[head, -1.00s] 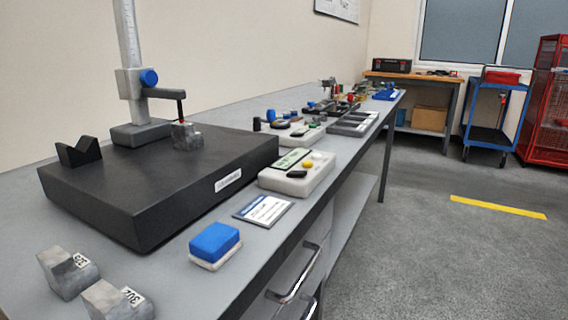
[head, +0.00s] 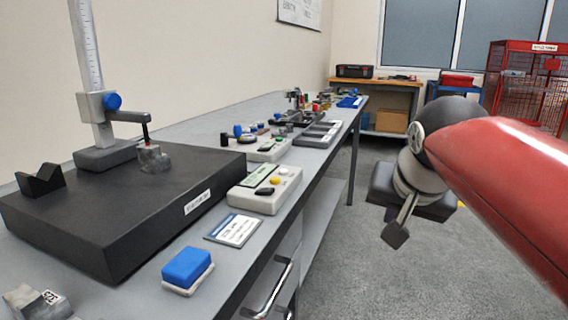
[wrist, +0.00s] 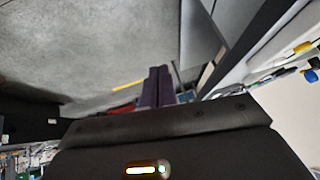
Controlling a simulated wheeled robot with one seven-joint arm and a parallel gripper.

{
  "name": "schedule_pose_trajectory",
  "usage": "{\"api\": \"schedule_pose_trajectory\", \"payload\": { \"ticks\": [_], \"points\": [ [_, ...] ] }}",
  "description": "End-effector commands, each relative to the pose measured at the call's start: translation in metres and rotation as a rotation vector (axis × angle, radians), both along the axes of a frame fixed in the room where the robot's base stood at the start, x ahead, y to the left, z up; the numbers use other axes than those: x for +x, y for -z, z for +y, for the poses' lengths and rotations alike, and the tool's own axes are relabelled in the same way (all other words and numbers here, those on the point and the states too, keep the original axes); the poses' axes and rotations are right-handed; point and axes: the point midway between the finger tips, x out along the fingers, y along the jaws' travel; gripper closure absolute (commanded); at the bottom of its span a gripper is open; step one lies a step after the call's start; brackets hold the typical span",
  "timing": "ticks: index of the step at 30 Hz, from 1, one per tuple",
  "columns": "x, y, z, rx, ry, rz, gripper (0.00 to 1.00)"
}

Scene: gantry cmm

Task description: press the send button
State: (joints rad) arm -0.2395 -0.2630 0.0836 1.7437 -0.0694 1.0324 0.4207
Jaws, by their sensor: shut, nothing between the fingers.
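A cream box (head: 258,203) with a greenish display strip (head: 262,174) sits near the front edge of the bench, beside the black granite plate. On its top are a yellow round button (head: 275,180) and a black oval part (head: 264,191). No label saying send is readable. My gripper (head: 397,235) hangs over the floor to the right of the bench, well apart from the box, pointing down. Its dark fingers (wrist: 156,88) are together and empty in the wrist view, where the box cannot be made out with certainty.
The granite plate (head: 130,222) carries a height gauge (head: 98,105) and a black V-block (head: 40,180). A card (head: 233,229) and a blue-topped block (head: 187,268) lie in front of the box. More tools line the bench (head: 215,258) beyond. The floor right of the bench is open.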

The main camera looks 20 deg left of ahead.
Motion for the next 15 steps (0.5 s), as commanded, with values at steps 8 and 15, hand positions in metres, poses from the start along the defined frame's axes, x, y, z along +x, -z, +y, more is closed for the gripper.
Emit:
{"api": "schedule_pose_trajectory", "payload": {
  "ticks": [8,15],
  "points": [
    [0.082,-0.098,0.140,0.214,0.009,-0.039,1.00],
    [0.103,-0.127,0.207,0.349,0.034,-0.029,1.00]
  ]
}}
